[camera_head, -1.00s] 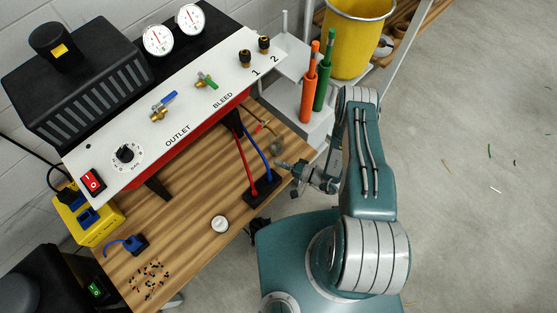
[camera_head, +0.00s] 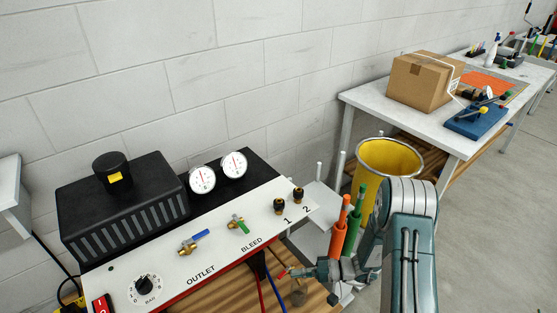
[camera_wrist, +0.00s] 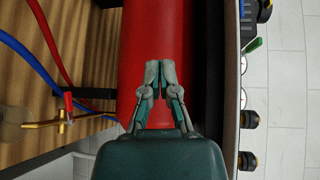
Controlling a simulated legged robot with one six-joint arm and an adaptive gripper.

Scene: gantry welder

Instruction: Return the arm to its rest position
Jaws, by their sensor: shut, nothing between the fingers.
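My arm, teal and grey, shows at the lower right in the head view. My gripper (camera_head: 292,272) is near the right end of the panel, above the wooden bench. In the wrist view my gripper (camera_wrist: 153,72) has its fingertips together with nothing between them. Behind it is a smooth red surface (camera_wrist: 146,30), which seems to be the red body under the white panel (camera_head: 205,262). I cannot tell the gap between fingertips and that surface.
A red and a blue hose (camera_wrist: 50,77) run beside the gripper, with a brass valve (camera_wrist: 60,122) close by. Orange and green handles (camera_head: 339,232) and a yellow bin (camera_head: 392,160) stand near the arm. A table with a cardboard box (camera_head: 425,80) is at upper right. Floor at right is clear.

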